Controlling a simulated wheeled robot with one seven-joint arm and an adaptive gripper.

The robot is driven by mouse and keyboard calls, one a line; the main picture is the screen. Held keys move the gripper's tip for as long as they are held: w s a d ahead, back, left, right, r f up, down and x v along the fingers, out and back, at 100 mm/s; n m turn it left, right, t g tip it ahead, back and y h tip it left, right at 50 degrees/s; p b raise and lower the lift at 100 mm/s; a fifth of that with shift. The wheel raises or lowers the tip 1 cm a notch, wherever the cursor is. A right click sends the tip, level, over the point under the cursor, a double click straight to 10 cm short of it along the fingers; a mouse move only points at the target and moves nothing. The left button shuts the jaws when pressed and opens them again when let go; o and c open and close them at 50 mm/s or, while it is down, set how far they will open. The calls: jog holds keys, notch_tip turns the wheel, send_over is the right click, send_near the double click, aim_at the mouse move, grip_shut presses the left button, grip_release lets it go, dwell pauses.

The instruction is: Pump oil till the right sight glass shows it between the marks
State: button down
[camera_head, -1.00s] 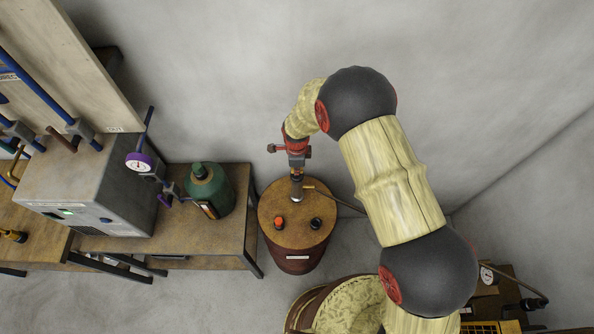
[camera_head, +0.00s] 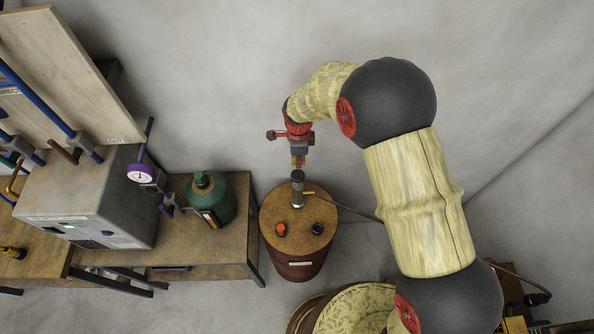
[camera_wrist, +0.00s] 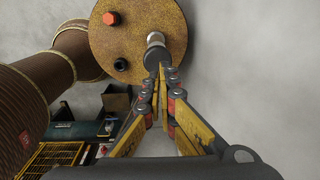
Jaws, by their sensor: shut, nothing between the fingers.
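The brown drum (camera_head: 299,262) stands on the floor with a rusty round lid. A short pump post with a dark knob (camera_head: 297,175) rises from the lid's back part. In the wrist view the knob (camera_wrist: 155,57) shows just beyond my fingertips. My gripper (camera_head: 298,164) is above and behind the post; its fingers are together and empty, which also shows in the wrist view (camera_wrist: 162,70). I cannot tell whether the tips touch the knob. A thin hose (camera_head: 345,207) runs from the post to the right and passes behind my arm. I cannot make out the right sight glass.
An orange cap (camera_head: 281,230) and a black cap (camera_head: 317,229) sit on the lid. Left of the drum is a table (camera_head: 234,237) with a green bottle (camera_head: 211,200), a grey box (camera_head: 85,205) and a purple-rimmed gauge (camera_head: 140,173). Equipment at lower right is partly hidden.

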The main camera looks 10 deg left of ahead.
jog(key=shift+s+a+r, duration=0.1)
jog(key=shift+s+r, duration=0.05)
jog(key=shift+r, duration=0.75)
jog(key=shift+s+a+r, duration=0.1)
jog(key=shift+s+r, duration=0.05)
jog(key=shift+r, duration=0.75)
jog(key=shift+d, duration=0.1)
